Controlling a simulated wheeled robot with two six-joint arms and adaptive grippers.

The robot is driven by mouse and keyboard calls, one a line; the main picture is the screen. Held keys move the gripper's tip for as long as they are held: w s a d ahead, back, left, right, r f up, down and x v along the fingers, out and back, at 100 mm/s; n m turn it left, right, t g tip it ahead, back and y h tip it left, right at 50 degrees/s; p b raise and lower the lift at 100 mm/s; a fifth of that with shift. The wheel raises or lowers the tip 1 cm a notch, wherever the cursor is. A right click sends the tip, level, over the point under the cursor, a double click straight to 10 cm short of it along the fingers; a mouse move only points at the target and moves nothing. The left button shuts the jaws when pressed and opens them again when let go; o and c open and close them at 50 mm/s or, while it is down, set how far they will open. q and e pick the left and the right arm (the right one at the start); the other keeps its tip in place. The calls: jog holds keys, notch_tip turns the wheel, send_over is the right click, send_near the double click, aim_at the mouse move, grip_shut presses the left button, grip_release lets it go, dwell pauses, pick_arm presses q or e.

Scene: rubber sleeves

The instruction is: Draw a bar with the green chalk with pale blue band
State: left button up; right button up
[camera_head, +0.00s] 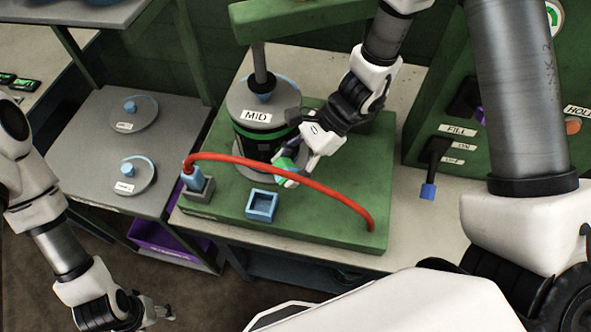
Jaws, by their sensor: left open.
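A bright green piece with a paler end, likely the chalk (287,170), is at the tips of my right gripper (303,166), in front of a dark drum (254,139) labelled MID. A pale blue band on it is not clear. The fingertips and the green piece overlap in the picture, so I cannot tell whether the jaws are closed on it. My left gripper (163,314) is open and empty at the bottom left, low over the floor and well away from the drum.
A red hose (275,170) arches across the green base (345,205) close by my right gripper. A blue square holder (262,205) stands in front. A grey shelf (82,150) with two labelled discs is at left. A green panel with a FILL lever (434,158) is at right.

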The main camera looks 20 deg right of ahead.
jog(key=shift+s+a+r, duration=0.2)
jog(key=shift+s+a, duration=0.1)
jog(key=shift+a, duration=0.05)
pick_arm(q)
jog(key=shift+s+a+r, duration=0.1)
jog(key=shift+s+a, duration=0.05)
pick_arm(e)
jog(key=shift+w+d+f, duration=0.15)
jog(key=shift+w+d, duration=0.05)
jog(key=shift+w, duration=0.05)
pick_arm(q)
jog(key=shift+s+r, duration=0.1)
pick_arm(e)
jog(key=shift+w+a, duration=0.1)
jog(key=shift+a, duration=0.05)
pick_arm(q)
jog(key=shift+r, duration=0.1)
pick_arm(e)
jog(key=shift+w, duration=0.1)
